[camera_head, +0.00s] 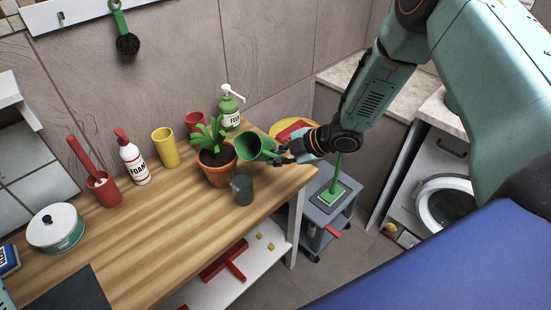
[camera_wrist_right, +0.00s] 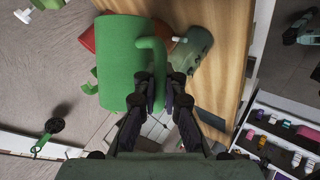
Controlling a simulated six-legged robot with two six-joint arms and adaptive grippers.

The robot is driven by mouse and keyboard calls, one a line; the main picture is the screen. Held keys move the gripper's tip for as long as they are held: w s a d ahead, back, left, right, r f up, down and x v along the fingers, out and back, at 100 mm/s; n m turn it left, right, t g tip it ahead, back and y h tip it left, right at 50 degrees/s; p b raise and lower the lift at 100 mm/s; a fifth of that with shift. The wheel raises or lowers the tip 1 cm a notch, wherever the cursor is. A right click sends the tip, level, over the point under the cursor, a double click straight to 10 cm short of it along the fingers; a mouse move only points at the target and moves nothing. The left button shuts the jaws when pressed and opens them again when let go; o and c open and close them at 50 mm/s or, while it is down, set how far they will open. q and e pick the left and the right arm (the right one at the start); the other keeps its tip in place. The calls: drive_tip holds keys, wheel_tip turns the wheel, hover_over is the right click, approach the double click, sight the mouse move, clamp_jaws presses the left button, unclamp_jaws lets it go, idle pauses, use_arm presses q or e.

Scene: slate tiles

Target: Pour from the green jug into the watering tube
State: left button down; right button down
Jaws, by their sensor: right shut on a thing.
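The green jug (camera_head: 249,147) is held in the air beside the potted plant, tilted with its mouth towards the left. It also shows large in the wrist view (camera_wrist_right: 121,65). My right gripper (camera_head: 285,151) is shut on the jug's handle; its fingers (camera_wrist_right: 160,97) close around it in the wrist view. A dark grey-green tube (camera_head: 242,190), which looks like the watering tube, stands on the table below the jug, in front of the plant pot. It lies partly beside the jug in the wrist view (camera_wrist_right: 191,55). I cannot see any liquid. My left gripper is not in view.
The plant's terracotta pot (camera_head: 219,174) stands close to the tube. A soap pump bottle (camera_head: 230,112), red cup (camera_head: 194,121), yellow cup (camera_head: 166,147), foam bottle (camera_head: 133,160) and white-lidded pot (camera_head: 56,231) stand on the wooden table (camera_head: 165,225). A grey cart (camera_head: 328,205) stands right.

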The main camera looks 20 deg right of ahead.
drive_tip(key=shift+a+n+t+h+b, duration=0.1)
drive_tip(key=shift+n+t+h+b, duration=0.6)
drive_tip(key=shift+b, duration=0.8)
idle(0.5)
drive_tip(key=shift+s+r+h+b, duration=0.15)
drive_tip(key=shift+h+b, duration=0.25)
drive_tip(key=shift+h, duration=0.2)
drive_tip(key=shift+a+r+n+t+h, duration=0.1)
drive_tip(key=shift+a+n+t+h, duration=0.05)
drive_tip(key=shift+n+t+h, duration=0.2)
drive_tip(key=shift+r+p, duration=0.2)
drive_tip(key=shift+p, duration=0.1)
drive_tip(key=m+g+y+p, duration=0.1)
drive_tip(key=p, duration=0.1)
drive_tip(key=r+m+g+y+p, duration=0.1)
drive_tip(key=y+p, duration=0.1)
drive_tip(key=p, duration=0.1)
drive_tip(key=shift+r, duration=0.15)
drive_tip(key=shift+m+y, duration=0.25)
drive_tip(key=shift+y, duration=0.2)
